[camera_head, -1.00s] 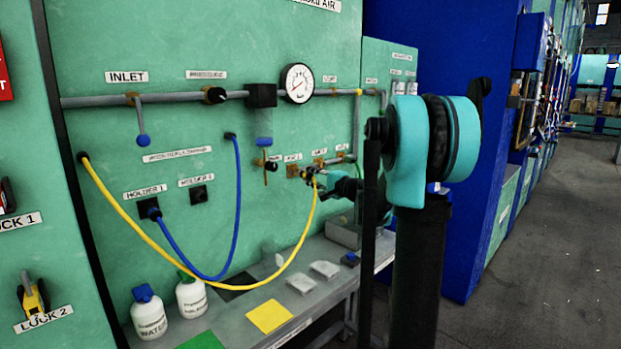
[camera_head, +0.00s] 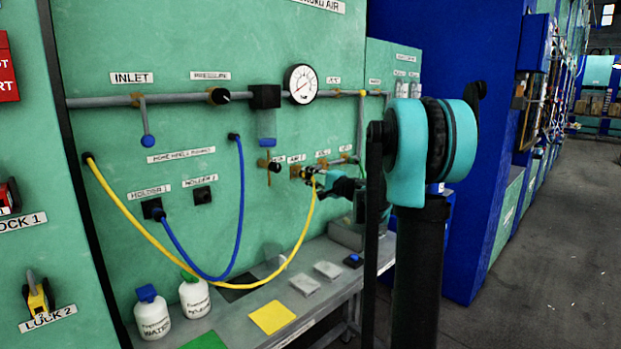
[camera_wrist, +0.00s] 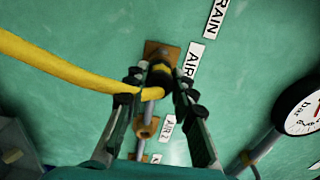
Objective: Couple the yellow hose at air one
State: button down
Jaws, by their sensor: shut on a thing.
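The yellow hose (camera_head: 172,250) hangs in a long loop from a black fitting at the panel's left side up to my gripper (camera_head: 312,180). In the wrist view my gripper (camera_wrist: 158,80) is shut on the hose's dark end, with the yellow hose (camera_wrist: 70,68) leaving to the left. The end sits in front of the brass-brown air one port (camera_wrist: 155,48), beside a label reading "AIR" whose number is covered. The port (camera_head: 295,172) also shows just left of my gripper in the head view. The fingers hide the joint, so I cannot tell whether the end is seated.
The air two fitting (camera_wrist: 146,128) is close below the fingers in the wrist view. A blue hose (camera_head: 240,200) loops from the panel to holder 1 (camera_head: 152,208). A pressure gauge (camera_head: 300,84) is above. Bottles and a yellow square (camera_head: 272,317) are on the shelf below.

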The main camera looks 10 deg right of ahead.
jog(key=shift+w+a, duration=0.25)
jog(key=shift+w, duration=0.05)
jog(key=c, duration=1.2)
grip_release()
jog(key=shift+d, duration=0.1)
jog(key=v, duration=1.2)
